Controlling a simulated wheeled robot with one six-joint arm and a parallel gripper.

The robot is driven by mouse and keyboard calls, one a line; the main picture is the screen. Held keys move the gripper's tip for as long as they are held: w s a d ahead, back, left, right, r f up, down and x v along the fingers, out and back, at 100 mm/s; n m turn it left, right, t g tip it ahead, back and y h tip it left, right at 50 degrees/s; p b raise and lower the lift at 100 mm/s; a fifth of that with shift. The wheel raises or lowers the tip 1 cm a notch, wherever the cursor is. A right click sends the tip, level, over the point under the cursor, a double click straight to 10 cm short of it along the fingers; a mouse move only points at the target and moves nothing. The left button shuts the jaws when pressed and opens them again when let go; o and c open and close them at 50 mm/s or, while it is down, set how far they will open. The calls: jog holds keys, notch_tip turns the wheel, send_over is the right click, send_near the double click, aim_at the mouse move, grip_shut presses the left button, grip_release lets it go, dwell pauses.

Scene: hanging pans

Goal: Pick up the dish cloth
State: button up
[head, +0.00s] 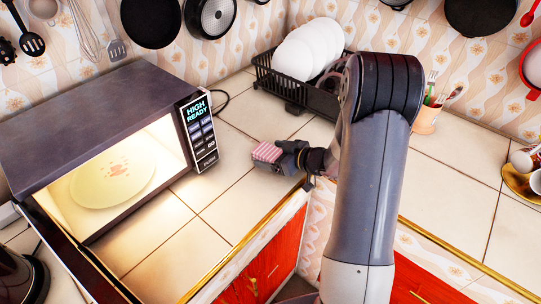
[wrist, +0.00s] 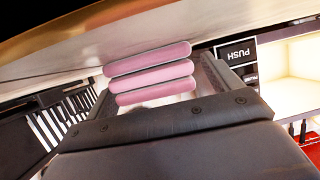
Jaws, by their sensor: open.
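The dish cloth (head: 267,152) is a small pink and white striped bundle at the counter corner, between the microwave and the dish rack. In the wrist view the cloth (wrist: 150,72) shows as pink rolls with pale gaps. My gripper (head: 276,158) reaches it from the right, low over the counter. In the wrist view my gripper (wrist: 160,88) is open, with a finger on each side of the cloth. I cannot tell whether either finger touches it. The cloth's lower part is hidden by the gripper body.
A lit, open microwave (head: 100,130) with a plate (head: 112,180) inside stands left. A black dish rack (head: 300,92) with white plates is behind. A utensil cup (head: 426,118) stands right. The gold-trimmed counter edge runs below my gripper. Tiles left of the cloth are clear.

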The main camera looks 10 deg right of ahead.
aim_at(273, 153)
jog(key=c, duration=1)
jog(key=shift+r, duration=0.1)
jog(key=shift+c, duration=0.2)
notch_tip(273, 153, up, 10)
jog(key=shift+f+p, duration=0.1)
jog(key=shift+p, duration=0.6)
jog(key=o, duration=0.3)
jog(key=shift+c, duration=1.2)
